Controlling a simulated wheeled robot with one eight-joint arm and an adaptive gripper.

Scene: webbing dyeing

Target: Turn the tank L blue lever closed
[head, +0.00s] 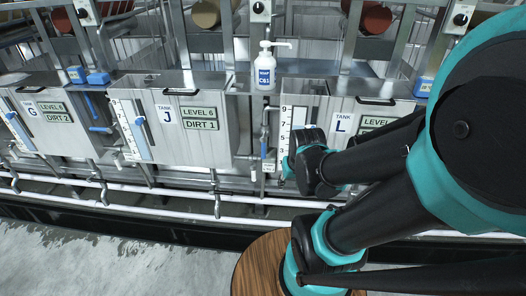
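Tank L (311,97) is a grey metal box at the right, with an "L" label (342,123) and a white number scale (291,122) on its front. A small blue lever (263,151) hangs upright on the thin pipe just left of tank L. I cannot tell for sure that it belongs to tank L. My black and teal arm crosses the right side and covers the lower front of tank L. Its wrist is in front of the lower part of the scale. My gripper's fingers are hidden, so I cannot see whether they touch anything.
Tank J (190,146) and tank G (50,137) stand to the left. A white pump bottle (265,70) marked C61 stands behind, between tanks J and L. White pipes (150,190) run low along the front. A round wooden top (262,262) is near me. Wet grey floor lies front left.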

